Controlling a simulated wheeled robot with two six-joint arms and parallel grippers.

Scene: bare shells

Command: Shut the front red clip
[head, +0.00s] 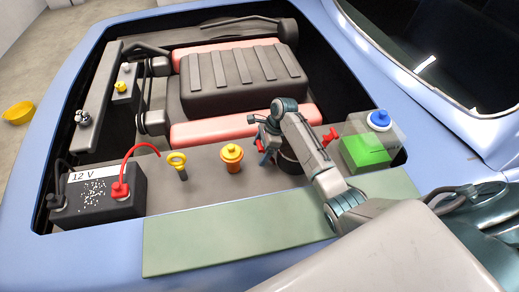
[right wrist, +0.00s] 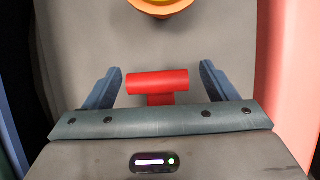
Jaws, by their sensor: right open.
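A red clip (right wrist: 157,82) with a wide bar on a short stem stands between the fingers of my right gripper (right wrist: 160,85) in the right wrist view. The blue fingers are open, one on each side, with a gap to the bar. In the head view my right gripper (head: 265,148) is beside a dark round housing (head: 289,162), mostly hidden behind my arm. A red clip (head: 260,144) shows at the gripper, and another red clip (head: 330,137) shows on the other side of my arm. Whether the clip is fully latched cannot be told. My left gripper is not in view.
An orange cap (head: 231,156) stands just left of the gripper. A yellow ring dipstick (head: 178,161) and a 12 V battery (head: 100,196) are farther left. A clear tank (head: 378,148) with a blue cap stands right. The green front strip (head: 230,235) is clear.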

